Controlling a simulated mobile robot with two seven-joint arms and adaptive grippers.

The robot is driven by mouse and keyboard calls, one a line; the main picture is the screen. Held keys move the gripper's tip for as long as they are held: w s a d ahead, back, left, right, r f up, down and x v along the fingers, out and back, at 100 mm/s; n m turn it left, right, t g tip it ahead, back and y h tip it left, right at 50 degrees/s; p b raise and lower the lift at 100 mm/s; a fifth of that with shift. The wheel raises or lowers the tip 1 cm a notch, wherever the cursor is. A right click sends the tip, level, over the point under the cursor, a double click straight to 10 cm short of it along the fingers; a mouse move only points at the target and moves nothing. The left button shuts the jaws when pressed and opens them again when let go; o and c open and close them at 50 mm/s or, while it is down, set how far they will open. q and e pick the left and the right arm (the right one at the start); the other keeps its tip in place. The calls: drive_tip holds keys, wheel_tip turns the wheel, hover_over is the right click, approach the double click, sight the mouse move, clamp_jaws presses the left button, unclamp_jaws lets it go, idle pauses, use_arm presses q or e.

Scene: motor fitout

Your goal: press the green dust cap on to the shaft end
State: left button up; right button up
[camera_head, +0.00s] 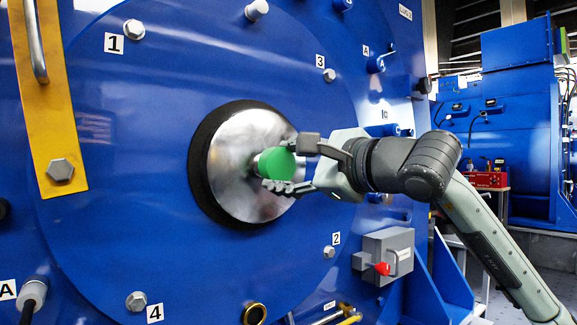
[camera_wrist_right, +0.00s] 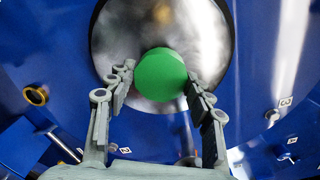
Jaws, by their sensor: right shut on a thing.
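The green dust cap (camera_head: 277,164) is round and sits at the shaft end (camera_head: 256,163), in the middle of a shiny metal disc (camera_head: 229,160) with a dark ring around it. My right gripper (camera_head: 285,163) comes in from the right with its fingers above and below the cap, shut on it. The right wrist view shows the cap (camera_wrist_right: 160,73) between the two fingertips (camera_wrist_right: 158,82), in front of the disc. A short pale part of the shaft shows left of the cap in the head view. I cannot tell how far the cap is on. My left gripper is not in view.
The blue motor face (camera_head: 120,200) carries numbered bolts around the disc. A yellow bar with a handle (camera_head: 45,100) is at upper left. A grey box with a red knob (camera_head: 388,254) stands below my right arm. A second blue machine (camera_head: 515,130) stands at the right.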

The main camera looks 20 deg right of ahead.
drive_tip(key=shift+x, duration=0.95)
drive_tip(key=o, duration=0.9)
drive_tip(key=v, duration=1.2)
